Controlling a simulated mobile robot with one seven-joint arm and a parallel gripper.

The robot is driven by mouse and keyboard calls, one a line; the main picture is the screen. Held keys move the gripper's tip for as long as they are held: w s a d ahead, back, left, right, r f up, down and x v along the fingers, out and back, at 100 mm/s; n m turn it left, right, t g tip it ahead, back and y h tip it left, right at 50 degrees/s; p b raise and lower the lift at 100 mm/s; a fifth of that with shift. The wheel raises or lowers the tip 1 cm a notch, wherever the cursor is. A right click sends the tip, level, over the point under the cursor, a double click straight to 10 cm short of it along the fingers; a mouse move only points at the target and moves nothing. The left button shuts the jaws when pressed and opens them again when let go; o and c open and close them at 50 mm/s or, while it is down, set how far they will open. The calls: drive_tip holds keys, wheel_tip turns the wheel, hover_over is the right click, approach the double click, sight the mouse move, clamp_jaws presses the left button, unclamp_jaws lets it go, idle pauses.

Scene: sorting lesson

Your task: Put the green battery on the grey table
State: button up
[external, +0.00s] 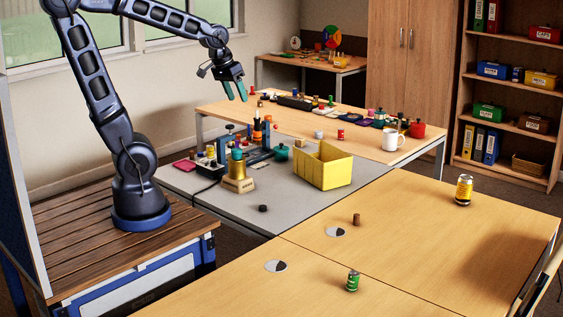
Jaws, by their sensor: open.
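A yellow bin (323,167), a gold trophy (238,178) and a dark puck (263,208) stand on the grey table. A yellow can (464,190) and a brown cylinder (356,219) stand on wooden tables. The grey table's front strip is mostly clear.

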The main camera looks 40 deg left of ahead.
drive_tip(key=w+d+f+g, duration=0.1)
drive_tip(key=w+d+f, duration=0.2)
drive_tip(key=d, duration=0.4)
drive_tip(key=w+d+f, duration=0.2)
drive_tip(key=d+f, duration=0.2)
drive_tip(key=d, duration=0.4)
drive_tip(key=m+t, duration=0.2)
drive_tip(key=m, duration=0.3)
approach(351, 273)
drive_tip(key=f, duration=0.1)
drive_tip(key=shift+x, duration=5.8)
drive_tip(key=shift+d+r, duration=0.1)
drive_tip(key=shift+c, duration=0.4)
clamp_jaws()
